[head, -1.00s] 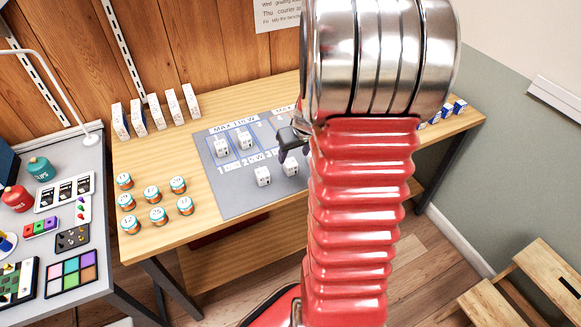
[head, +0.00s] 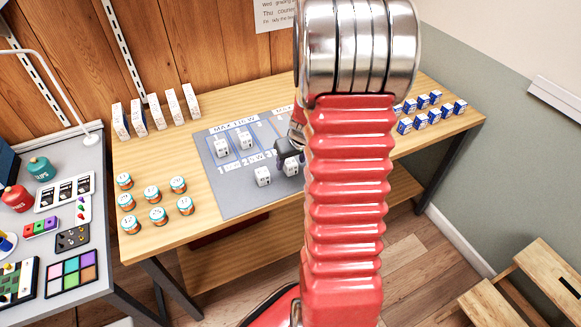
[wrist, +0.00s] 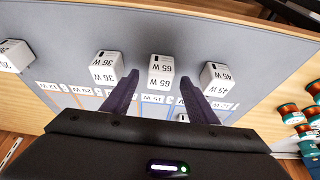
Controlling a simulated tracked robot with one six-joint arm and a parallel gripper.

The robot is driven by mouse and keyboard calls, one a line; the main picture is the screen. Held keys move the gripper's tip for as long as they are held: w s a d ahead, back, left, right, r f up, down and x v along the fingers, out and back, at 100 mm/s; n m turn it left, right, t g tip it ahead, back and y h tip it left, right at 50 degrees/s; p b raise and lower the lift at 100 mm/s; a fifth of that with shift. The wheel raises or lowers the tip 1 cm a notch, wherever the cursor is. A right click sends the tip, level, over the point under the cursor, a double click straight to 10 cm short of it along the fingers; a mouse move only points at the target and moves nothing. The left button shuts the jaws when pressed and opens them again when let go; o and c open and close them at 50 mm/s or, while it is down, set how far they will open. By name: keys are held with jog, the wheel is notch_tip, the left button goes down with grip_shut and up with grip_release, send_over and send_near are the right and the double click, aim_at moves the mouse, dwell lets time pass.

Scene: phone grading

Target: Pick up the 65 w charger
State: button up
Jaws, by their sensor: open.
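The 65 W charger (wrist: 160,72) is a small white cube with dark lettering on the grey mat (wrist: 70,25). In the wrist view it stands just beyond and between the two dark fingers of my gripper (wrist: 159,88), which are spread and empty. In the head view my gripper (head: 288,148) is low over the mat, close behind a white cube (head: 291,168) that appears to be this charger. My arm hides the mat's right part there. A 36 W charger (wrist: 106,68) and a 45 W charger (wrist: 216,79) stand on either side, apart from it.
Another white charger (wrist: 14,56) stands at the wrist view's left edge, and one (wrist: 182,118) is partly hidden by my gripper. Two chargers (head: 222,148) stand in marked slots. Jars (head: 155,194), tall boxes (head: 173,108) and blue-white boxes (head: 422,102) stand around the mat.

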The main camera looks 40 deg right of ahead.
aim_at(290, 162)
jog(key=shift+x, duration=1.3)
jog(key=shift+c, duration=0.7)
jog(key=c, duration=1)
notch_tip(290, 162, up, 10)
jog(key=shift+r, duration=0.1)
